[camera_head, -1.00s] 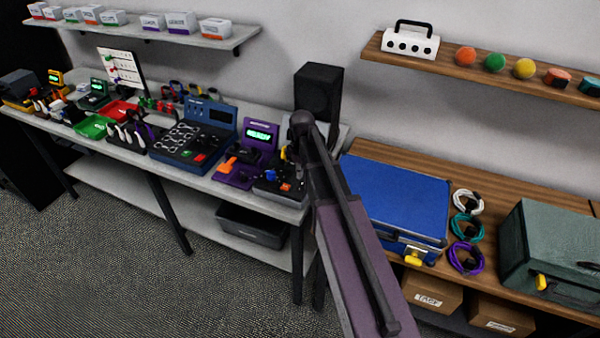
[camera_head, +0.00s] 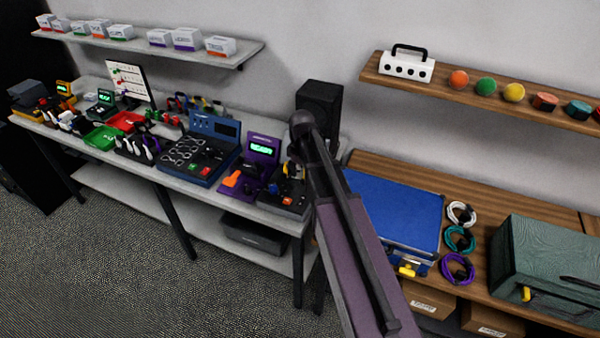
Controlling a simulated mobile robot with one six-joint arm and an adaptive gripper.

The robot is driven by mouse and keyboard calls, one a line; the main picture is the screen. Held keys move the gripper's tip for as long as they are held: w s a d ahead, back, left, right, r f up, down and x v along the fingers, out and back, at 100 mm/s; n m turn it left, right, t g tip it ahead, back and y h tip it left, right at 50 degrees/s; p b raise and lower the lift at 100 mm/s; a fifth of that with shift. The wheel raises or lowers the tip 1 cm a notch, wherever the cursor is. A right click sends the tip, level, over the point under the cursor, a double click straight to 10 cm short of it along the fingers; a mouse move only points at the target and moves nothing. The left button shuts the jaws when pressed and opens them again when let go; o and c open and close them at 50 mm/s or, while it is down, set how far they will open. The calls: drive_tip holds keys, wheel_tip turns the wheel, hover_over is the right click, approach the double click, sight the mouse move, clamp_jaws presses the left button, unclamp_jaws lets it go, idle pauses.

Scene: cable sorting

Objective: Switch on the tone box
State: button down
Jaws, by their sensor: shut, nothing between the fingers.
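A small dark box (camera_head: 285,198) with a blue lever and an orange button stands at the right end of the grey bench; it may be the tone box, but I see no label that tells. My arm rises from the bottom of the picture and covers the box's right side. A yellow and dark part (camera_head: 293,169) shows at the box's back, and I cannot tell what it belongs to. A black speaker (camera_head: 319,99) stands behind. My gripper is hidden behind my own arm; no fingers show.
A purple unit (camera_head: 260,160) with a lit green display and a blue panel box (camera_head: 212,130) stand left of the dark box. A blue case (camera_head: 395,208), coiled cables (camera_head: 461,240) and a green box (camera_head: 550,255) lie on the wooden bench. Grey carpet (camera_head: 110,265) in front is clear.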

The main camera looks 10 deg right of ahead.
drive_tip(key=shift+r+p, duration=0.45)
drive_tip(key=shift+r, duration=0.2)
drive_tip(key=shift+a, duration=0.1)
drive_tip(key=s+f+m+b, duration=0.2)
drive_tip(key=s+m, duration=0.3)
drive_tip(key=s, duration=0.3)
drive_tip(key=s+a+f+m+b, duration=0.1)
drive_tip(key=s+f+m+b, duration=0.2)
drive_tip(key=s+m, duration=0.2)
drive_tip(key=s, duration=0.3)
drive_tip(key=shift+a+t+h, duration=0.25)
drive_tip(key=shift+t+h, duration=0.05)
drive_tip(key=shift+t, duration=0.1)
idle(1.5)
